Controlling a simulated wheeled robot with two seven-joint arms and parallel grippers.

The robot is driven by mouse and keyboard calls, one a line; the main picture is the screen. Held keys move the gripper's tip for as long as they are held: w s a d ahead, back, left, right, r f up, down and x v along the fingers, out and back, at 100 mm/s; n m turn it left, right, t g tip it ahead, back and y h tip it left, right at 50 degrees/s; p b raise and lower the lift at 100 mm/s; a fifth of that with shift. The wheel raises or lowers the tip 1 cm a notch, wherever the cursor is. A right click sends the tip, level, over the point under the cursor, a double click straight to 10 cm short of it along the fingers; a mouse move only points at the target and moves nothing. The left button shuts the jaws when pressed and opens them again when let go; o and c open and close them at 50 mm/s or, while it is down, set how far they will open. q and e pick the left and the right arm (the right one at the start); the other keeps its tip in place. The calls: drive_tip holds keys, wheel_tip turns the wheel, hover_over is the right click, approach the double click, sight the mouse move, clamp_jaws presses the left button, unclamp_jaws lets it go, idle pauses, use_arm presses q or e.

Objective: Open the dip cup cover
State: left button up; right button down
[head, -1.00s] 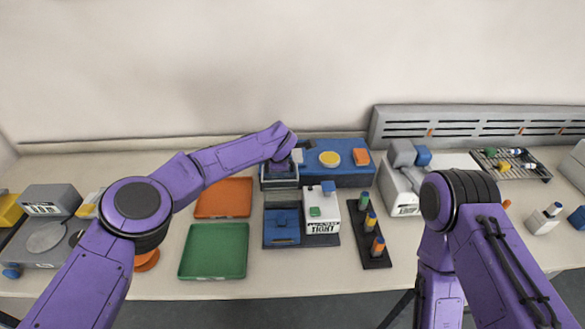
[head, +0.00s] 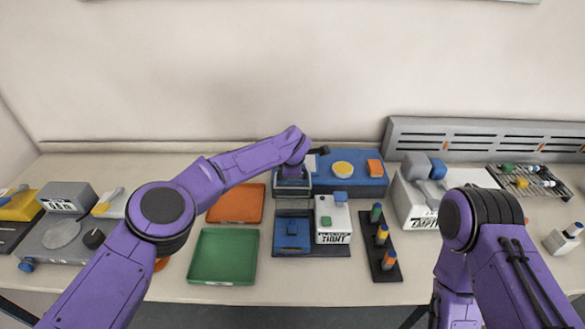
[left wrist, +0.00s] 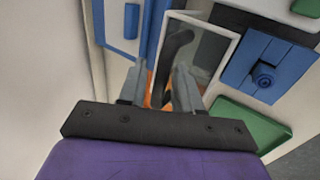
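A small grey-framed box, seemingly the dip cup (head: 308,189), stands at the front left of a long blue unit. In the left wrist view its pale rim (left wrist: 224,66) surrounds a grey, see-through-looking area. A dark curved handle (left wrist: 178,46) crosses over it. My left gripper (left wrist: 158,82) is above the box, its two grey fingers apart, with the handle's lower end between or just beyond them. I cannot tell whether they touch it. In the head view my left wrist hides most of the cover. My right gripper is outside the frames; only its arm shows.
The blue unit (head: 376,186) carries a yellow disc (head: 343,169) and an orange block (head: 374,167). An orange tray (head: 236,204) and green tray (head: 222,256) lie left. A blue lidded box (head: 292,234) and white box (head: 333,225) stand in front. A wall is close behind.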

use_arm(q)
drive_tip(key=b+v, duration=0.3)
drive_tip(key=v, duration=0.7)
drive_tip(key=shift+r+b, duration=0.2)
drive_tip(key=shift+b, duration=0.1)
drive_tip(key=shift+s, duration=0.1)
